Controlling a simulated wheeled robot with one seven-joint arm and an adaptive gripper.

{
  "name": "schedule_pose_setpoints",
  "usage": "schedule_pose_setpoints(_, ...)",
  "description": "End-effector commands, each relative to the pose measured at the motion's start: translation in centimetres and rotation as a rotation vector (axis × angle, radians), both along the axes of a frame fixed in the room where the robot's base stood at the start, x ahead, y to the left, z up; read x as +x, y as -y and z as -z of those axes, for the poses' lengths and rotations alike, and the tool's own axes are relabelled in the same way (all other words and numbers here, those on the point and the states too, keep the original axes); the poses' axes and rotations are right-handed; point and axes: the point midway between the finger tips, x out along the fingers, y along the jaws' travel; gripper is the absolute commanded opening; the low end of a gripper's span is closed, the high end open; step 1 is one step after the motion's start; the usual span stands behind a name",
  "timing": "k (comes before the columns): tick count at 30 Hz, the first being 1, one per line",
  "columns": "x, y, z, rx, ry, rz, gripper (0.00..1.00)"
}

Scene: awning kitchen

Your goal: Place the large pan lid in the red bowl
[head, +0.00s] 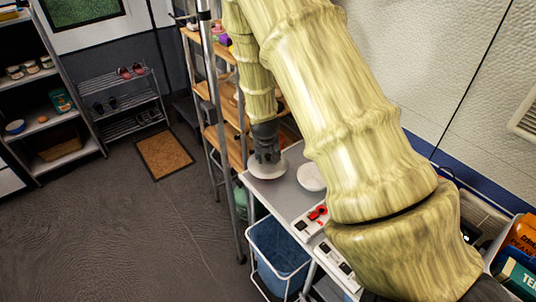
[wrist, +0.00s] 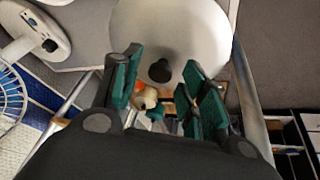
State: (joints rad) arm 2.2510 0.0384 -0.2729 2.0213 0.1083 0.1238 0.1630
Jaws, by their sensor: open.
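The large pan lid is a pale round disc with a dark knob. In the head view the lid (head: 281,169) lies at the far left corner of the grey counter, under my gripper (head: 267,158). In the wrist view the lid (wrist: 190,30) fills the top middle, and its knob (wrist: 160,71) shows between the green fingertips of my gripper (wrist: 163,66). The fingers are apart and not closed on the knob; whether either touches it I cannot tell. I cannot make out a red bowl in either view.
A second white round item (head: 311,177) sits on the grey counter (head: 284,196), right of the lid. White boxes with red and dark parts (head: 318,213) lie nearer. A wooden shelf rack (head: 224,100) stands behind the counter; a blue bin (head: 279,258) stands below. Open floor is at left.

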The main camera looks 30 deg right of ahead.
Motion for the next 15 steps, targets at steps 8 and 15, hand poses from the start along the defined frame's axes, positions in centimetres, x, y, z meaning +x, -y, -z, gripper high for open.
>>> schedule_pose_setpoints(8,-0.5,-0.5,-2.2,-0.001,0.004,-0.001,0.43)
schedule_pose_setpoints(15,-1.4,-1.3,-4.8,0.0,0.003,-0.001,0.43)
